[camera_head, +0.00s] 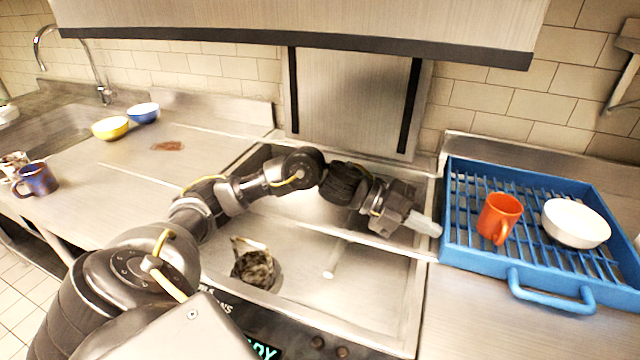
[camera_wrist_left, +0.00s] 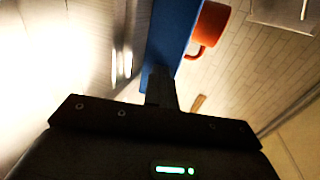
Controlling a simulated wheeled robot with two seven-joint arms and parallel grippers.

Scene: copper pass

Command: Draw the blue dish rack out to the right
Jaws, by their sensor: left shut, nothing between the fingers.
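The blue dish rack (camera_head: 478,261) stands on the counter at the right in the head view, with a blue handle (camera_head: 551,299) on its near side. An orange mug (camera_head: 499,216) and a white bowl (camera_head: 576,223) are in it. My left gripper (camera_head: 426,225) is shut and empty, its fingertips close beside the rack's left wall. In the left wrist view the fingers (camera_wrist_left: 161,88) meet the blue rack wall (camera_wrist_left: 172,38), with the orange mug (camera_wrist_left: 211,27) beyond it. I cannot tell whether they touch the wall. My right gripper is out of view.
My left arm reaches over the steel cooking surface, where a dark pot-like vessel (camera_head: 256,266) stands. A yellow bowl (camera_head: 110,128), a blue bowl (camera_head: 144,113) and a blue mug (camera_head: 36,179) are at the left. A hood (camera_head: 300,18) hangs above. Counter in front of the rack is clear.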

